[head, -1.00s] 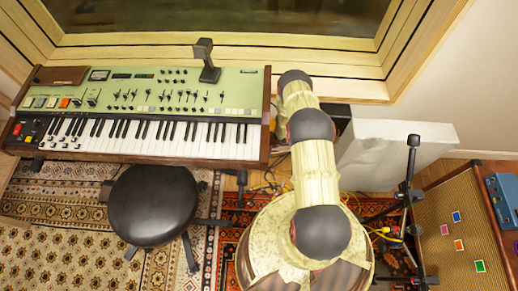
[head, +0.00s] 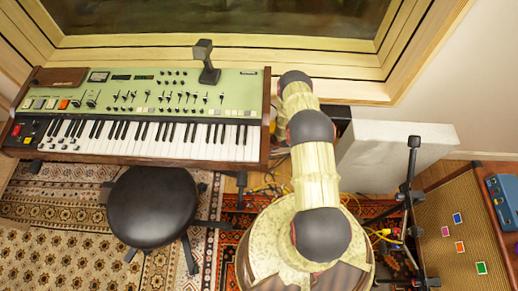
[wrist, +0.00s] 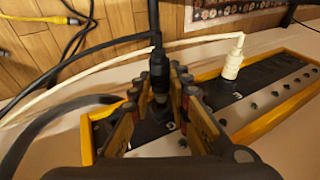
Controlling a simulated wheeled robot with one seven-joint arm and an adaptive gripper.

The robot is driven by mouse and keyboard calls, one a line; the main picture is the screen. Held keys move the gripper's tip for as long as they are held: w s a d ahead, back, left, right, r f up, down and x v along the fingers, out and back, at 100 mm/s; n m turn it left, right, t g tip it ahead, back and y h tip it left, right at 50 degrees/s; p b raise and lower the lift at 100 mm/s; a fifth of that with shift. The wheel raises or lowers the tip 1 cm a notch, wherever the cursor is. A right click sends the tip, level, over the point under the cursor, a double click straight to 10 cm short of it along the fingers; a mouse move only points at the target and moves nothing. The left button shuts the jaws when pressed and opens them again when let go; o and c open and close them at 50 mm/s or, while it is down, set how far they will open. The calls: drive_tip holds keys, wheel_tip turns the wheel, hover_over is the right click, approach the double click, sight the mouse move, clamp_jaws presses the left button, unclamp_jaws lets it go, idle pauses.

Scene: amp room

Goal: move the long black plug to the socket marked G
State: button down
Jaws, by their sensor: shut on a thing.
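In the wrist view my gripper (wrist: 160,97) is closed around the long black plug (wrist: 158,68). The plug stands roughly upright between the fingers, with its black cable rising from the top. Its lower end is over a dark socket panel with a yellow frame (wrist: 262,124). Whether the tip is seated in a socket is hard to tell. Small white letters show on the panel near the fingers, too blurred to read with certainty. The fingers hide part of the panel. In the head view my gripper is hidden behind my arm.
A white plug (wrist: 233,60) stands in the panel to the right, its white cable running left behind the black plug. Black and yellow cables lie at the left. The head view shows a keyboard (head: 160,138), a stool (head: 152,207) and a grey-white slab (head: 395,150).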

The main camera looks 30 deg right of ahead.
drive_tip(key=shift+w+d+b, duration=0.65)
drive_tip(key=shift+w+b, duration=0.35)
drive_tip(key=shift+b, duration=0.05)
idle(2.3)
drive_tip(key=c, duration=1.6)
unclamp_jaws()
drive_tip(key=v, duration=1.2)
